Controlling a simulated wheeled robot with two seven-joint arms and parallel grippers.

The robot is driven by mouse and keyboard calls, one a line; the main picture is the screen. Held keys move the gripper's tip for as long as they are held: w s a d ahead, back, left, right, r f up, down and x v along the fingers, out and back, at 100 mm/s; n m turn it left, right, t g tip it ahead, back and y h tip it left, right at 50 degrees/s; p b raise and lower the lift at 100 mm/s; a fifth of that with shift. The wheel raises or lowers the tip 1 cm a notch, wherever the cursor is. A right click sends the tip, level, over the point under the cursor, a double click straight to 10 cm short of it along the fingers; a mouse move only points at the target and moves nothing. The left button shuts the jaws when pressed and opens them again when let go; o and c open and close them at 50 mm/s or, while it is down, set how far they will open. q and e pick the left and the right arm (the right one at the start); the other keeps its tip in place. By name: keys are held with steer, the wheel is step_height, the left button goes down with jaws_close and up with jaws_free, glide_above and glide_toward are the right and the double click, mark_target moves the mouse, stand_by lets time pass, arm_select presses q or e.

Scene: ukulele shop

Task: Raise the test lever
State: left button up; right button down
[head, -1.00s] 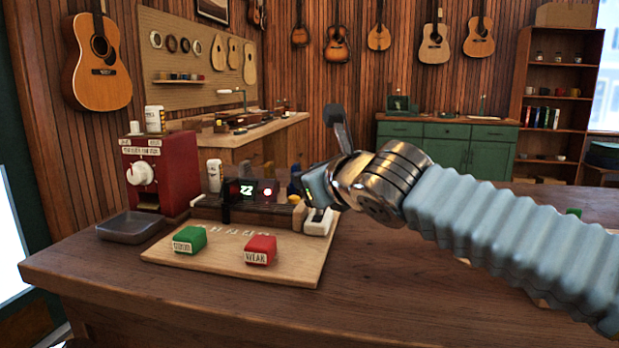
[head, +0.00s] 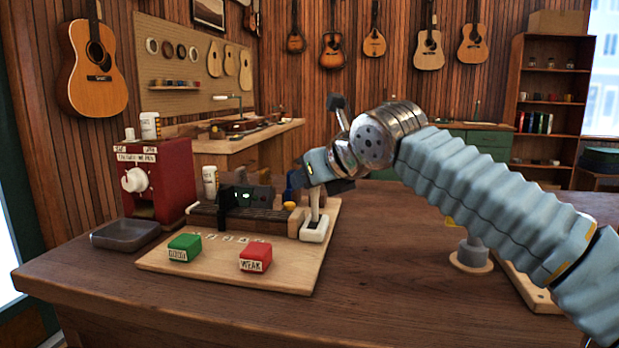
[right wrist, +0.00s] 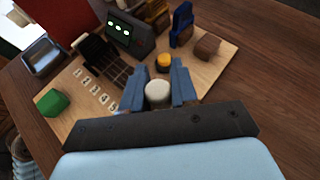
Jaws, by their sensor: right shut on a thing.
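The test lever (head: 315,206) stands up from a white base (head: 314,231) at the right edge of the wooden board. My right gripper (head: 321,183) is at the lever's top. In the right wrist view its two blue fingers (right wrist: 157,90) are shut on the pale round knob (right wrist: 158,95) of the lever, one on each side. The shaft below the knob is hidden in that view. My left gripper is in neither view.
The board (head: 215,268) also bears a green block (head: 185,247), a red block (head: 255,257) and a dark tester (right wrist: 125,32) with green lights. A grey tray (head: 125,233) and red machine (head: 165,178) stand left. The table front is clear.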

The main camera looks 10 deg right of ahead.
steer(key=c, duration=1)
jaws_free()
steer(key=shift+o, duration=0.2)
steer(key=b+v, duration=0.3)
steer(key=v, duration=1)
steer(key=shift+s+d, duration=0.2)
steer(key=shift+s, duration=0.15)
steer(key=shift+r, duration=0.1)
